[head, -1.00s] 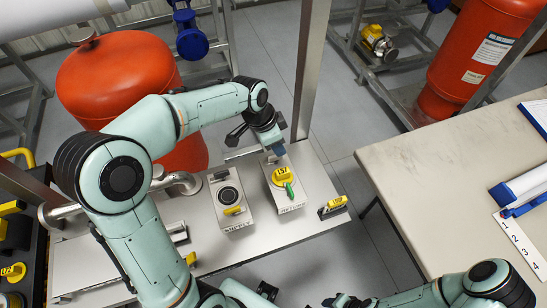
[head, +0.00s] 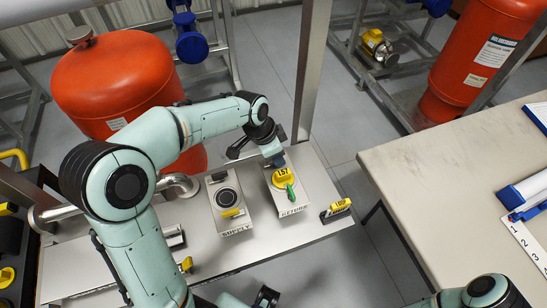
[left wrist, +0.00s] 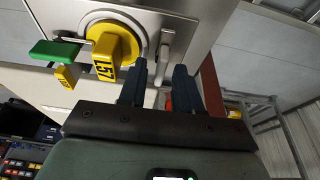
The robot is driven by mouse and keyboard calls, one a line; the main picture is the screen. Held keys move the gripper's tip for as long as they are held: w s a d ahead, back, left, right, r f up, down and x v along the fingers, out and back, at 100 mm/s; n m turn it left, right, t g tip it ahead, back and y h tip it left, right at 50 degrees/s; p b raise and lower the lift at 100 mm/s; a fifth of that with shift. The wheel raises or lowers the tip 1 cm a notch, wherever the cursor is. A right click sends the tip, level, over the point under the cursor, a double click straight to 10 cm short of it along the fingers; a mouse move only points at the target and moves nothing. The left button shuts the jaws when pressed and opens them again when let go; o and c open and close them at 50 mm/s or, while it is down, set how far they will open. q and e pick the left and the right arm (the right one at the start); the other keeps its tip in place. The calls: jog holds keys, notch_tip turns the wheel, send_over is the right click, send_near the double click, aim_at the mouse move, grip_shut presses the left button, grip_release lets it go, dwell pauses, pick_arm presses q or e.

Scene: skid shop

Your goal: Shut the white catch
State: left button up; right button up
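A slim pale handle (left wrist: 165,46), which looks like the white catch, is on the grey box to the right of the yellow knob in the left wrist view. Whether it is open or shut I cannot tell. My left gripper (left wrist: 160,76) has its two dark fingers apart, with nothing seen held between them. The handle shows just beyond the gap between the fingertips; I cannot tell if they touch it. In the head view the left gripper (head: 276,158) is at the far end of the box marked RETURN (head: 293,207), and hides the catch there.
A metal post (head: 312,70) rises behind. A pale table (head: 430,165) is at right.

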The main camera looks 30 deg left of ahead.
pick_arm(q)
grip_shut()
jog(key=n+b, duration=0.1)
jog(key=n, duration=0.2)
jog(key=shift+t+y, duration=0.3)
jog(key=shift+y, duration=0.1)
jog(key=shift+n, duration=0.3)
